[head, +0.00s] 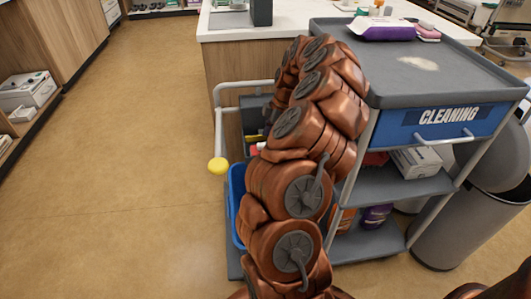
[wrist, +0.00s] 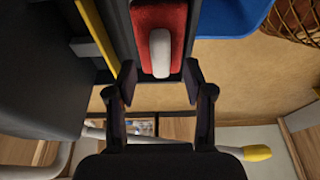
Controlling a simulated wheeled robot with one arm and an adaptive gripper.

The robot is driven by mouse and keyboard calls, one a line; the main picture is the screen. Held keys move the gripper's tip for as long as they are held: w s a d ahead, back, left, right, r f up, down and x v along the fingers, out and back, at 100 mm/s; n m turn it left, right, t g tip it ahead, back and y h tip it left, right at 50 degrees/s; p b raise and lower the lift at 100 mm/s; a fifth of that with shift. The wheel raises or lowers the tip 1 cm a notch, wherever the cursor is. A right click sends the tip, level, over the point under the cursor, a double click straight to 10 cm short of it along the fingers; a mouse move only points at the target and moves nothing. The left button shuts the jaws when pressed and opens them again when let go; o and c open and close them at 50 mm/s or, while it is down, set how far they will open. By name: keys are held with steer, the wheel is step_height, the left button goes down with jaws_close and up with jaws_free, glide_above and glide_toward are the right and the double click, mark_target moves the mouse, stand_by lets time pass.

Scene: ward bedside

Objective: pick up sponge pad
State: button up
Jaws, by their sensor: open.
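A red block with a pale rounded strip (wrist: 160,52), possibly the sponge pad, sits in a dark narrow holder in the wrist view. My gripper (wrist: 160,80) is open, and its fingertips lie either side of the block's near end, with gaps showing. I cannot tell how deep the block is between them. In the head view, a small red and white bit (head: 256,149) shows at the cart's left side, beside my arm. My gripper is not clear there, as my arm hides it. A small pink pad-like thing (head: 428,32) lies on the cart top.
The cleaning cart (head: 440,82) has a grey top, shelves and a pale left-end handle with a yellow knob (head: 218,166). A blue bucket (head: 237,205) hangs at its left. A grey bin (head: 470,215) stands right. Floor to the left is clear.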

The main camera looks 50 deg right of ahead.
mark_target(255, 150)
steer(key=shift+x, duration=1.2)
steer(key=shift+s, duration=0.1)
jaws_close()
